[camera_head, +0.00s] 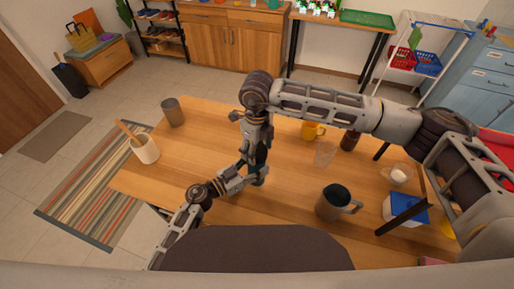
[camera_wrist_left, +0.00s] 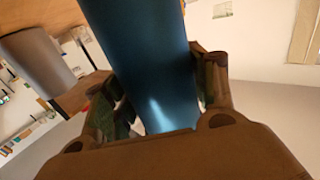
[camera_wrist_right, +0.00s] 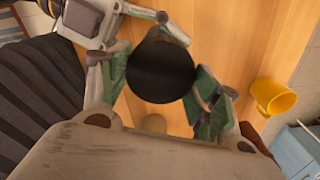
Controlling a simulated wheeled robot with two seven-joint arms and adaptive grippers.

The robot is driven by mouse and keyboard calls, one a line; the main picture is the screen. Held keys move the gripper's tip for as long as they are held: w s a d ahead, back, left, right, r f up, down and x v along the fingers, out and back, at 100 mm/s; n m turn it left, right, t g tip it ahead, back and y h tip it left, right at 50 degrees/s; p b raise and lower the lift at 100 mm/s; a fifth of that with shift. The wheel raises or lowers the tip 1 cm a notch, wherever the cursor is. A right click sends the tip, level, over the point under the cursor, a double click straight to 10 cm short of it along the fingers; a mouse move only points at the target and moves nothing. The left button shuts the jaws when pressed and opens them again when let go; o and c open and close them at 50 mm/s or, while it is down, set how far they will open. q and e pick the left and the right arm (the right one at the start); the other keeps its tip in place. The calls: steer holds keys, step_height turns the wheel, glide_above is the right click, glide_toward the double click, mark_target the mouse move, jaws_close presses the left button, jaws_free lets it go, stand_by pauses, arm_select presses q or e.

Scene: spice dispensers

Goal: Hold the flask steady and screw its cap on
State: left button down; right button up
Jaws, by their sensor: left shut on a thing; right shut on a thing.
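The blue flask (camera_wrist_left: 150,65) stands between the fingers of my left gripper (camera_wrist_left: 160,100), which is shut on it. In the head view the flask is mostly hidden by my grippers, with a dark part (camera_head: 259,177) showing. My left gripper (camera_head: 248,174) comes in low from the left. My right gripper (camera_head: 262,142) is directly above, pointing down. In the right wrist view the round black cap (camera_wrist_right: 160,70) sits between the pads of my right gripper (camera_wrist_right: 160,82), which is shut on it. The cap hides the flask's mouth, so I cannot tell how far it is seated.
On the wooden table (camera_head: 205,130) are a grey cup (camera_head: 173,112), a white utensil crock (camera_head: 145,149), a yellow mug (camera_head: 311,131), a glass (camera_head: 325,154), a dark mug (camera_head: 333,203) and a blue-and-white box (camera_head: 404,209). The table's left middle is clear.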

steer(key=m, duration=0.4)
steer(key=shift+m, duration=0.4)
steer(key=m, duration=0.4)
steer(key=shift+a, duration=0.1)
steer(key=m, duration=1.2)
steer(key=shift+w+m, duration=0.1)
steer(key=shift+m, duration=0.3)
steer(key=m, duration=0.4)
steer(key=shift+m, duration=0.4)
steer(key=shift+o, duration=0.2)
steer(key=m, duration=0.2)
steer(key=a+m, duration=0.1)
steer(key=m, duration=0.1)
steer(key=shift+r, duration=0.1)
steer(key=shift+d+m, duration=0.3)
steer(key=shift+m, duration=0.4)
steer(key=shift+c, duration=0.2)
